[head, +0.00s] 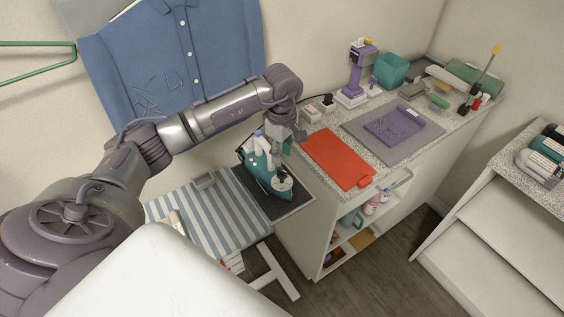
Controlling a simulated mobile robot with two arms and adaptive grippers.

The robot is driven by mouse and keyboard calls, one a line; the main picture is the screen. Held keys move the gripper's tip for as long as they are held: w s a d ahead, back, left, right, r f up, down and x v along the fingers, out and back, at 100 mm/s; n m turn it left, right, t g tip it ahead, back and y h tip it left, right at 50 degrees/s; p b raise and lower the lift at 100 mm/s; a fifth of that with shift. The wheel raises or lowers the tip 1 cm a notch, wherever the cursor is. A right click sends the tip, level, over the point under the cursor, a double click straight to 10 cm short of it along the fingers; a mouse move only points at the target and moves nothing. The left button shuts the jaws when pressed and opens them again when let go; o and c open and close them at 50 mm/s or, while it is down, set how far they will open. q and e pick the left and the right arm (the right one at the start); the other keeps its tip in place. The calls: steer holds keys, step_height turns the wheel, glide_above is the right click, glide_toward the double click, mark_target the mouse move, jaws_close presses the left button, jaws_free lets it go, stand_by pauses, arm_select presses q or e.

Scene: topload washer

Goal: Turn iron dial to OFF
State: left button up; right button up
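A teal iron (262,178) stands on the dark rest pad (294,201) at the right end of the striped ironing board. A pale round disc with a dark centre, which looks like the dial (284,183), shows on its near right side; its setting is too small to read. My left arm reaches in from the left, and my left gripper (283,142) points down just above and behind the iron. Its fingertips overlap the iron's upper edge in the picture. I cannot tell whether they touch it, or how far they are apart. My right gripper is out of view.
The blue-and-white striped ironing board (215,222) extends left of the iron. A counter (330,190) stands close on the right, with a red board (338,158), a grey mat (372,146) and a purple device (357,75). A blue shirt (200,50) hangs behind.

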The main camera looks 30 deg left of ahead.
mark_target(282, 170)
arm_select(q)
step_height(282, 170, down, 6)
steer(key=shift+p, duration=0.7)
jaws_close()
